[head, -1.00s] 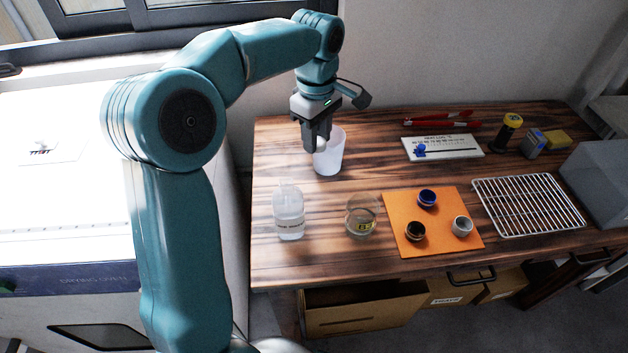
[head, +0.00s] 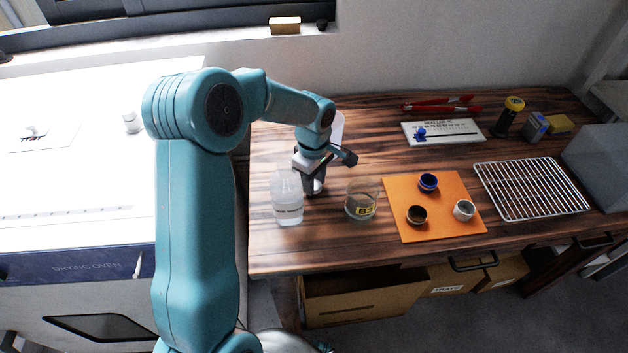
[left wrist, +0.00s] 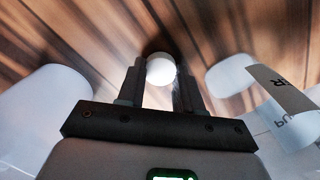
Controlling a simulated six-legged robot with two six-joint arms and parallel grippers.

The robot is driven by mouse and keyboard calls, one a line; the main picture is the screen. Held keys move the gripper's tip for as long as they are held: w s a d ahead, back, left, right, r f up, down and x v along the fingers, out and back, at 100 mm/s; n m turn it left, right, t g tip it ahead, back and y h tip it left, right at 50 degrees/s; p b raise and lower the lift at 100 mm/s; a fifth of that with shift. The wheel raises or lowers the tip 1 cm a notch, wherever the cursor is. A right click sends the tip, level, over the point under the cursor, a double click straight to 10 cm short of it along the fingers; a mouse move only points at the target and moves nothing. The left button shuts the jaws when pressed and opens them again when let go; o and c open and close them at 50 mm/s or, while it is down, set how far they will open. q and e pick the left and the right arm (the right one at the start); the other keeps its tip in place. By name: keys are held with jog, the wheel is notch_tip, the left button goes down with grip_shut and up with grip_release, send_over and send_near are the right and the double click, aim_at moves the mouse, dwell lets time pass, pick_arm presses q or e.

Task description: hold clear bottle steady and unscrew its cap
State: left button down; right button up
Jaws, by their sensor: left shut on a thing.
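The clear bottle (head: 288,207), with a printed label, stands upright near the table's front left; whether a cap sits on its neck is unclear. It also shows at the right edge of the left wrist view (left wrist: 292,130). My left gripper (head: 312,190) points down just right of the bottle, apart from its neck. In the left wrist view its fingers (left wrist: 160,80) are shut on a small round white thing, which looks like a cap (left wrist: 160,69), held low over the wooden table. My right gripper is out of view.
A glass beaker (head: 361,203) with a yellow label stands just right of my gripper. A white cup (head: 338,127) is behind my arm. An orange mat (head: 444,222) holds three small pots. A wire rack (head: 530,190) lies farther right. The drying oven (head: 80,268) is left.

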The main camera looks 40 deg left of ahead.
pick_arm(q)
jog(key=shift+f, duration=0.2)
jog(key=shift+r, duration=0.1)
jog(key=c, duration=1.2)
grip_release()
jog(key=shift+f, duration=0.25)
jog(key=o, duration=0.5)
jog(key=shift+c, duration=0.2)
jog(key=shift+r, duration=0.1)
jog(key=shift+r, duration=0.25)
notch_tip(320, 180, up, 12)
jog(key=p, duration=0.1)
